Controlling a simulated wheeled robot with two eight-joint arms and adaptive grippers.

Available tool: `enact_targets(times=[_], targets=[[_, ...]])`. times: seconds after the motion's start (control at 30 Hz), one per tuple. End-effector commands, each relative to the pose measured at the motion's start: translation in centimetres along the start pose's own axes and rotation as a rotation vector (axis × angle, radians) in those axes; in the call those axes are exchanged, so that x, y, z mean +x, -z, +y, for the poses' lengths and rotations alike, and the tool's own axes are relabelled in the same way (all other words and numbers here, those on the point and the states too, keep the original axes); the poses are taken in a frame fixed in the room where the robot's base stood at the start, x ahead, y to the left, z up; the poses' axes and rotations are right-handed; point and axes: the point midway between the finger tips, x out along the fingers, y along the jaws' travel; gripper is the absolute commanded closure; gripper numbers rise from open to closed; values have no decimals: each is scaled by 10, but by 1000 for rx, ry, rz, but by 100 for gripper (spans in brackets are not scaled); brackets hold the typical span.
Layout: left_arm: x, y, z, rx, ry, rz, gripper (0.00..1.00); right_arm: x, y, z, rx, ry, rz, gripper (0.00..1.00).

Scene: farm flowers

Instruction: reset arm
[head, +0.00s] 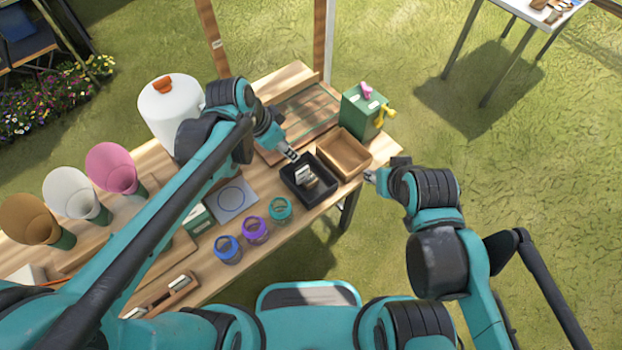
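My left gripper (291,155) hangs over the back left edge of a black tray (289,184) on the wooden table. Its fingers look close together, but it is too small to tell whether they are open or shut. My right gripper (369,176) is at the table's right end, beside a brown wooden tray (344,152). Its fingertips are small and their opening cannot be made out. Small light and dark items (306,177) stand in the black tray.
Blue (228,250), purple (255,231) and teal (281,210) jars stand near the table's front edge. A green box (363,111) with a yellow handle is at the back right. A white canister (168,112) and several cones stand at left.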

Motion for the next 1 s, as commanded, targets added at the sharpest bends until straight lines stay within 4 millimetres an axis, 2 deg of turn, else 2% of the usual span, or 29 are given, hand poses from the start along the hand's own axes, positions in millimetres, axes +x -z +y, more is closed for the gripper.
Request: enact_targets(times=[0.27,0.37,0.47,0.6,0.8,0.9,1.0], targets=[[0,0,0,-1,0,0,68,0,0,0,0,0,0,60],[-3,-6,0,-28,16,2,68,1,-1,0,0,0,0,60],[-14,-24,-2,-122,70,9,68,4,-3,0,0,0,0,60],[-34,-67,-6,-343,194,43,68,10,-7,0,0,0,0,60],[-51,-126,-6,-644,363,131,68,16,-12,0,0,0,0,60],[-55,-146,-6,-743,417,172,68,18,-13,0,0,0,0,60],[-56,-156,-6,-801,447,199,68,19,-14,0,0,0,0,60]])
